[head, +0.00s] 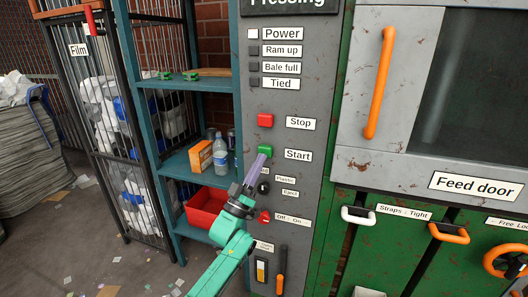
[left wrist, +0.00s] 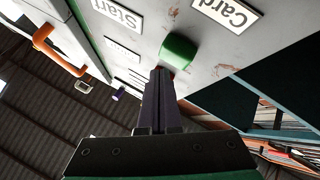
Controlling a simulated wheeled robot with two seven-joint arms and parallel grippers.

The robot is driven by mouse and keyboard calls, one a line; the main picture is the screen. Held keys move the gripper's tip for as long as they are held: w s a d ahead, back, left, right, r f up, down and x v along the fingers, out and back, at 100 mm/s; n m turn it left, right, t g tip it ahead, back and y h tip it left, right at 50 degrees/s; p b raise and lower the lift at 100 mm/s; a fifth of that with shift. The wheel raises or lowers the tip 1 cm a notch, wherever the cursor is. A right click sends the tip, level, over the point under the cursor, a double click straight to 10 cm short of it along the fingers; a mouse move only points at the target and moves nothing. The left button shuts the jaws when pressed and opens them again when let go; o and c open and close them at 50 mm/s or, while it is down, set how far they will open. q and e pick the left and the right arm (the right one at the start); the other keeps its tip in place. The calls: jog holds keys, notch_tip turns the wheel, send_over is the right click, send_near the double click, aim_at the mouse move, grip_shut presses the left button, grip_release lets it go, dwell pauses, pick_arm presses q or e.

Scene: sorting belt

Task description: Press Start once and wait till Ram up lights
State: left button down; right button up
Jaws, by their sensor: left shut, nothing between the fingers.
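The grey control panel (head: 285,200) carries a green Start button (head: 265,151) with its label (head: 298,155) to the right. My left gripper (head: 257,164) is shut and empty, its fingertips at the lower edge of the Start button. In the left wrist view the green button (left wrist: 179,50) is just beyond the fingertips (left wrist: 163,74); I cannot tell whether they touch. The Ram up lamp (head: 254,50) is dark. The Power lamp (head: 253,34) is white and looks lit. The Bale full (head: 254,67) and Tied (head: 254,82) lamps are dark. My right gripper is out of view.
A red Stop button (head: 265,120) sits above Start. Below are a black selector (head: 263,188), a red Off/On switch (head: 264,217) and an orange-handled lever (head: 281,272). The feed door (head: 400,150) is right; a teal shelf (head: 190,160) stands left.

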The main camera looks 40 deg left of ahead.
pick_arm(q)
jog(key=s+p, duration=0.1)
jog(key=s+d+p, duration=0.1)
jog(key=s, duration=0.1)
jog(key=s+p, duration=0.1)
jog(key=shift+s+d, duration=0.3)
jog(key=shift+s, duration=0.05)
dwell(0.8)
